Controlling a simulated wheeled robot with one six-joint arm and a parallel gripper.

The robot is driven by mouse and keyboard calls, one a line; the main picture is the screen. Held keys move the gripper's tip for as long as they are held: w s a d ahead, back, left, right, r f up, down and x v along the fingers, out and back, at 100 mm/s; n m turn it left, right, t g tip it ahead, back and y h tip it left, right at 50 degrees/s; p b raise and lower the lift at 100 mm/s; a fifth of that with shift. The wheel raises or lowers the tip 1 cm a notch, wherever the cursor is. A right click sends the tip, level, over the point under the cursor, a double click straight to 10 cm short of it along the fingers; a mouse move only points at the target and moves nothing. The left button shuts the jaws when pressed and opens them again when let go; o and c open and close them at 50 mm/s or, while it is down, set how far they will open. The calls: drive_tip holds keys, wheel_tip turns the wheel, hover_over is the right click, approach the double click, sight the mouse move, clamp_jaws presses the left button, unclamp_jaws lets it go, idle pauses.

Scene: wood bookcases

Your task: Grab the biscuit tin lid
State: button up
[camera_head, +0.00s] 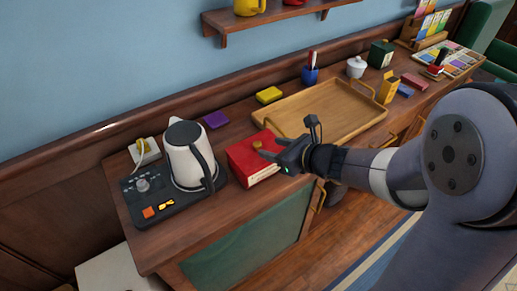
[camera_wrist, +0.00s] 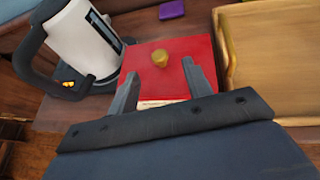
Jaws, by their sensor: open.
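A red biscuit tin (camera_head: 249,172) stands on the wooden counter, between the kettle and the tray. Its red lid (camera_wrist: 185,47) has a round gold knob (camera_wrist: 160,58) on top, which also shows in the head view (camera_head: 257,145). My gripper (camera_head: 268,148) is at the tin's right side in the head view, its fingers reaching over the lid. In the wrist view my gripper (camera_wrist: 160,85) is open, one finger on each side of the lid's near part. The knob lies ahead of the fingertips, between their lines. I cannot tell whether the fingers touch the tin.
A white kettle (camera_head: 188,157) on a dark base (camera_head: 150,222) stands close left of the tin. A wooden tray (camera_head: 325,108) with raised handles lies to the right. A purple block (camera_head: 216,119) and a yellow block (camera_head: 269,95) lie behind. A shelf (camera_head: 270,20) hangs above.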

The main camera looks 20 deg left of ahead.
sight(259, 145)
drive_tip(key=shift+x, duration=2.85)
drive_tip(key=shift+s, duration=0.1)
drive_tip(key=shift+c, duration=0.2)
clamp_jaws()
